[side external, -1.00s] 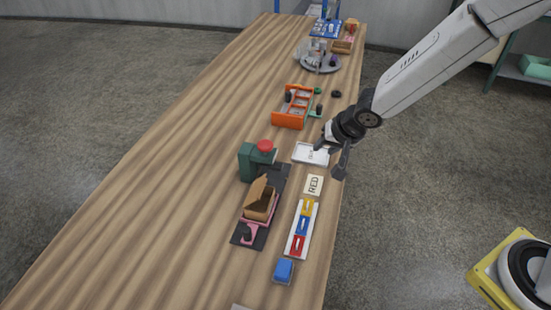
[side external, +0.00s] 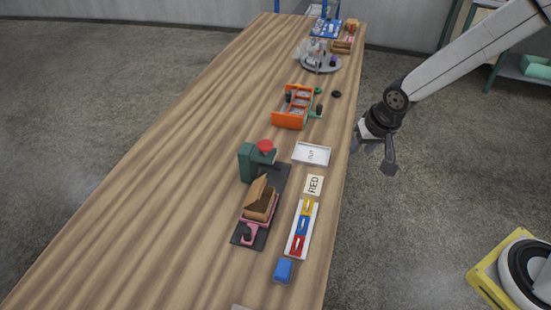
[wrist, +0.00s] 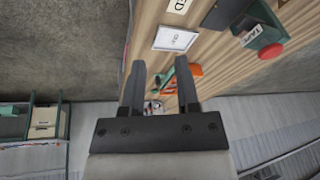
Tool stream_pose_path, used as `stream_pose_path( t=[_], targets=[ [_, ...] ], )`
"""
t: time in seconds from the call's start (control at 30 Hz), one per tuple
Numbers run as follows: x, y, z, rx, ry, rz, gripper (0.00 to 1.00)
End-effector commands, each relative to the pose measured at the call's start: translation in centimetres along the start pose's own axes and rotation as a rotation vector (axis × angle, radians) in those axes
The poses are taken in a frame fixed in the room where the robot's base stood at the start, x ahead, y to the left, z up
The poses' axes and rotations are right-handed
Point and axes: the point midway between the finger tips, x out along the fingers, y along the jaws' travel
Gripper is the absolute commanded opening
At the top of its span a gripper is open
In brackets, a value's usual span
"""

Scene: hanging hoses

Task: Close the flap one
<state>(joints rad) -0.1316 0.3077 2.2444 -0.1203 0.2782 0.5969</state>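A small brown cardboard box (side external: 261,207) sits in a pink holder (side external: 250,231) on a dark base plate (side external: 275,179). Its flap (side external: 257,190) stands raised and tilted, so the box is open at the top. My gripper (side external: 374,155) is beyond the table's right edge, well away from the box and up to its right. In the wrist view, my gripper (wrist: 161,90) has its two fingers apart with nothing held between them. The box is not visible in the wrist view.
A green tape unit (side external: 249,162) with a red knob (side external: 265,146) stands behind the box. A white tray (side external: 311,154), a RED card (side external: 314,185) and a rack of coloured pieces (side external: 302,228) lie to the right. The table's left side is clear.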

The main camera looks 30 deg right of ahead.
Motion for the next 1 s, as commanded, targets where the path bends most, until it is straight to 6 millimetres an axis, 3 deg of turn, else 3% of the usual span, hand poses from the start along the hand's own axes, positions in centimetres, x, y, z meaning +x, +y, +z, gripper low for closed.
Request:
stream_pose_path(
  t=[0.5, 1.0],
  targets=[
    [-2.0, 2.1, 2.2, -0.108, -0.102, -0.004, 0.4],
    [-2.5, 2.5, 2.8, -0.138, -0.128, -0.015, 0.4]
  ],
)
